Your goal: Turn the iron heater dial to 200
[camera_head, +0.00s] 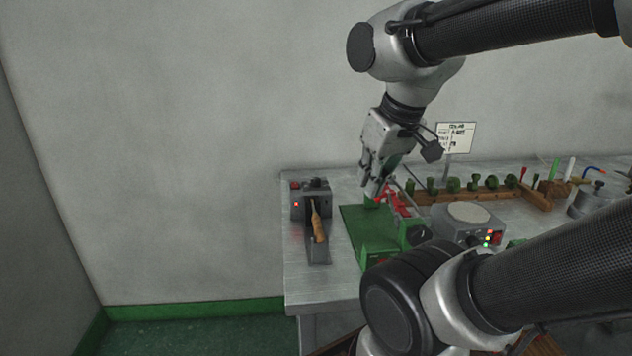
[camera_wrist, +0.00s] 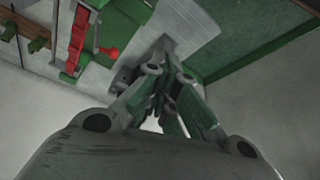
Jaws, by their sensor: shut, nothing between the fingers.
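The iron heater (camera_head: 310,201) is a dark grey box at the left end of the metal bench, with a red light on its front. A dark dial (camera_head: 316,183) sits on its top; its setting is too small to read. An iron with a wooden handle (camera_head: 319,226) rests in front of the heater. My gripper (camera_head: 375,192) is shut and empty, pointing down above the green press, to the right of the heater and apart from it. In the wrist view my gripper's fingers (camera_wrist: 170,105) are together and hide much of what lies beyond them.
A green press with red clamp parts (camera_head: 395,200) stands right of the heater; it also shows in the wrist view (camera_wrist: 78,40). A round-topped machine with lit buttons (camera_head: 470,222), a wooden rack (camera_head: 535,198) and a sign (camera_head: 456,137) are farther right. Wall lies behind the bench.

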